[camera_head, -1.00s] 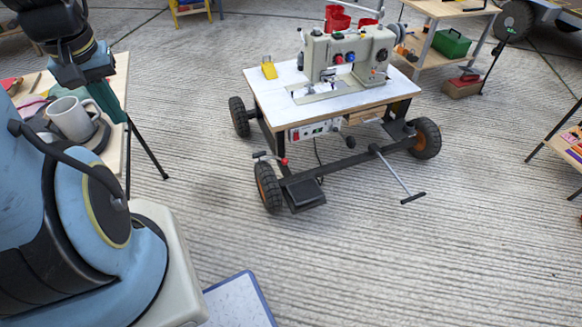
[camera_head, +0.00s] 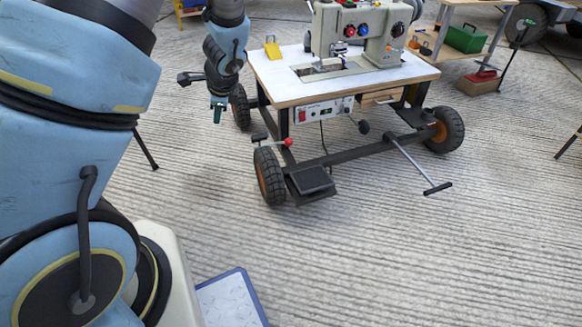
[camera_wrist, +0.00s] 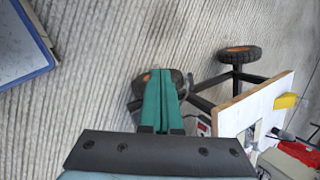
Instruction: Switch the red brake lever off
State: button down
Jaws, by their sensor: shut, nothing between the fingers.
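The red brake lever (camera_head: 288,142) is a short bar with a red knob, low on the cart frame beside the front left wheel (camera_head: 269,175). The cart carries a sewing machine (camera_head: 360,32) on a white tabletop (camera_head: 400,74). My gripper (camera_head: 217,115) points down, left of the tabletop, above and left of the lever, and apart from it. In the wrist view my gripper (camera_wrist: 161,72) shows green fingers together with nothing between them. They overlap a wheel in that view, and I cannot make out the lever there.
A black pedal (camera_head: 311,182) sits beside the front wheel. A T-handled bar (camera_head: 425,175) sticks out at the cart's front right. A blue-edged white board (camera_head: 230,300) lies at the lower middle. The concrete floor before the cart is clear.

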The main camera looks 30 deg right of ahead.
jog(key=s+d+f+m+t+h+b, duration=0.1)
jog(key=s+d+f+m+b, duration=0.1)
jog(key=d+f+m+b, duration=0.4)
jog(key=s+d+f+m+t+h+b, duration=0.1)
jog(key=s+d+f+m+b, duration=0.2)
jog(key=d+f+m+b, duration=0.3)
jog(key=d+f+m, duration=0.5)
jog(key=d+f, duration=0.2)
jog(key=d, duration=0.3)
jog(key=shift+d+f+h, duration=0.15)
jog(key=shift+f+h, duration=0.15)
jog(key=shift+h, duration=0.1)
jog(key=shift+s, duration=0.1)
jog(key=w+d+f+b, duration=0.1)
jog(key=w+d+f, duration=0.1)
jog(key=w+f, duration=0.4)
jog(key=shift+w, duration=1.9)
